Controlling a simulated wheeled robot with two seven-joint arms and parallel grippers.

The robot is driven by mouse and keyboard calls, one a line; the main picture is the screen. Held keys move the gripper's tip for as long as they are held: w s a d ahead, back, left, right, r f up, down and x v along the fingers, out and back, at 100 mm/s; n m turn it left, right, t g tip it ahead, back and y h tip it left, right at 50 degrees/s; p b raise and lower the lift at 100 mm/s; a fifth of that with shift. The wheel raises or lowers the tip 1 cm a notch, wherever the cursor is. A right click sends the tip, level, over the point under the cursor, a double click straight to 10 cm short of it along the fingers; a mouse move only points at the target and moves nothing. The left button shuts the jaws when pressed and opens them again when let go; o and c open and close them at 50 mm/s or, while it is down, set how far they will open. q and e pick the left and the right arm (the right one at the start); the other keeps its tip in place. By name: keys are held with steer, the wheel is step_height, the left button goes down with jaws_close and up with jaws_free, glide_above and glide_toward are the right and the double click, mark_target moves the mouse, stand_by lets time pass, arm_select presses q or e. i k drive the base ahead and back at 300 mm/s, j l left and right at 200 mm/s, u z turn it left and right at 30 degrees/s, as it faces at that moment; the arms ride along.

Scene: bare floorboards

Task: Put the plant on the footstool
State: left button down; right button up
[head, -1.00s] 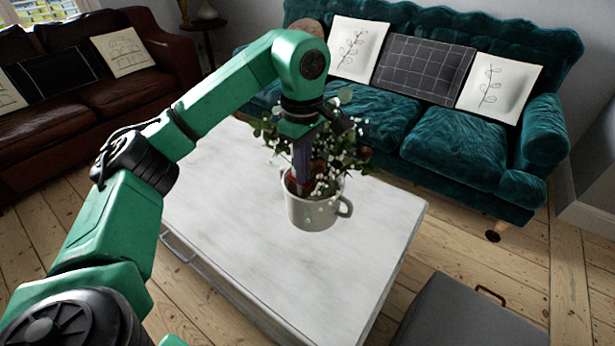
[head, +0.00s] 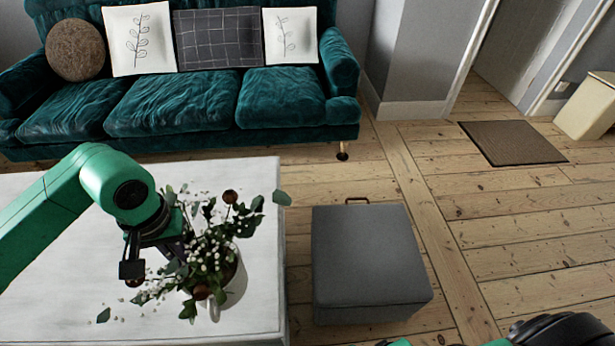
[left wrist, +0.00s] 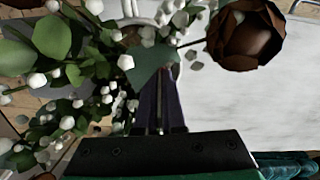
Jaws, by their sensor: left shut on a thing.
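The plant (head: 207,255) has green leaves, small white flowers and brown blooms, in a whitish mug-like pot (head: 236,288). It is over the right part of the white table. My left gripper (head: 182,258) is at the plant's left side, its fingertips hidden by foliage. In the left wrist view its fingers (left wrist: 160,105) are close together among leaves and flowers, shut on the plant. Whether the pot touches the table cannot be told. The footstool (head: 365,255) is a grey upholstered box on the floor, right of the table, its top bare. My right gripper is out of view.
The white table (head: 45,285) fills the lower left. A teal sofa (head: 175,105) with cushions stands behind it. A narrow floor gap separates table and footstool. Open floorboards lie right of the footstool, with a brown doormat (head: 512,143) and a beige box (head: 588,107) farther back.

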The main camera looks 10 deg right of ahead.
mark_target(374, 237)
steer(key=l+z, duration=0.1)
steer(key=l, duration=0.85)
steer(key=l+z, duration=0.1)
steer(key=l, duration=0.9)
steer(key=i+l+z, duration=0.1)
steer(key=l, duration=0.85)
steer(key=i, duration=0.05)
